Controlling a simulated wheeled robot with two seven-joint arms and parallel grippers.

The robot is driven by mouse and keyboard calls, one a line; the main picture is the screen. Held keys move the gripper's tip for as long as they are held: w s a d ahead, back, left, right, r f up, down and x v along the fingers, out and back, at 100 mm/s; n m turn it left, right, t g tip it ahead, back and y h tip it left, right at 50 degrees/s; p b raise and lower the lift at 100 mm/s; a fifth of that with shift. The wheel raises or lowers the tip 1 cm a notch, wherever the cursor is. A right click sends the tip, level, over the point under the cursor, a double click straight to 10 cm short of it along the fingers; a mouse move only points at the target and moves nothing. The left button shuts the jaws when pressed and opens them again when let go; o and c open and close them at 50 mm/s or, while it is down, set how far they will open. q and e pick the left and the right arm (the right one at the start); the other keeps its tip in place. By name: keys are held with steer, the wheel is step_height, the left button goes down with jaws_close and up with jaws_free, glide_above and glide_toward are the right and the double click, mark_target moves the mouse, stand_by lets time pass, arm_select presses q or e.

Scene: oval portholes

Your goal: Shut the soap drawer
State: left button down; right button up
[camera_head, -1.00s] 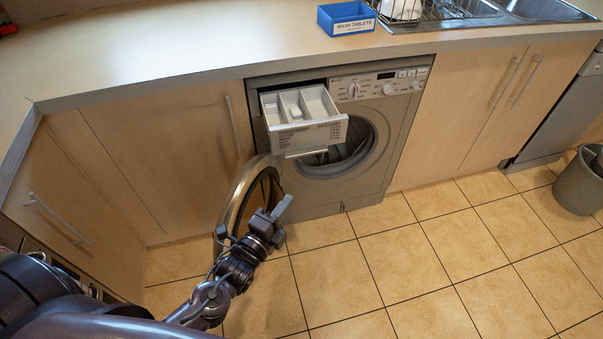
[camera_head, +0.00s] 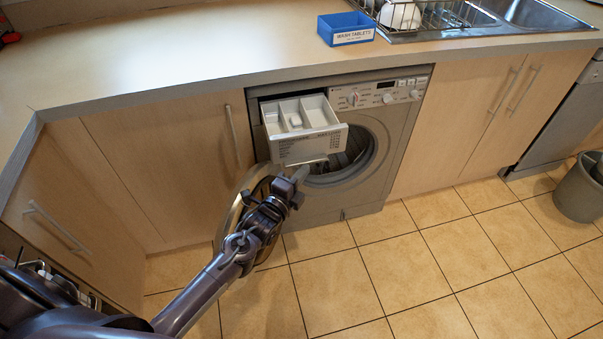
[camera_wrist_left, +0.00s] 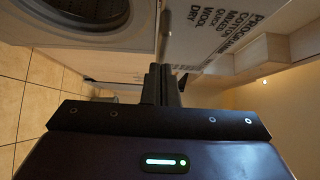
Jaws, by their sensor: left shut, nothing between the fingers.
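The soap drawer (camera_head: 306,147) is pulled out at the top left of the grey washing machine (camera_head: 390,150). Its white compartments show from above, with a small white piece in one of them. My left gripper (camera_head: 302,173) is shut and empty, just below and in front of the drawer's front panel. In the left wrist view, the shut fingers (camera_wrist_left: 161,84) point toward the printed drawer front (camera_wrist_left: 215,30). I cannot tell whether they touch it. My right gripper is not in view.
The washer's round door (camera_head: 232,215) stands open to the left, partly behind my left arm. A blue box (camera_head: 346,37) labelled wash tablets and a dish rack (camera_head: 420,14) sit on the counter. A grey bin (camera_head: 580,190) stands at the right; the tiled floor between is clear.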

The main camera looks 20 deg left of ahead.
mark_target(294, 152)
arm_select(q)
steer(key=w+a+b, duration=0.1)
steer(key=w, duration=0.1)
steer(key=w+a+b, duration=0.1)
steer(key=w+a, duration=0.1)
steer(key=w+a+b, duration=0.1)
steer(key=w+b, duration=0.1)
steer(key=w, duration=0.1)
steer(key=shift+w+a+f, duration=0.1)
steer(key=shift+a+f, duration=0.1)
steer(key=shift+a, duration=0.2)
steer(key=shift+w+a+r, duration=0.15)
steer(key=shift+w+a, duration=0.05)
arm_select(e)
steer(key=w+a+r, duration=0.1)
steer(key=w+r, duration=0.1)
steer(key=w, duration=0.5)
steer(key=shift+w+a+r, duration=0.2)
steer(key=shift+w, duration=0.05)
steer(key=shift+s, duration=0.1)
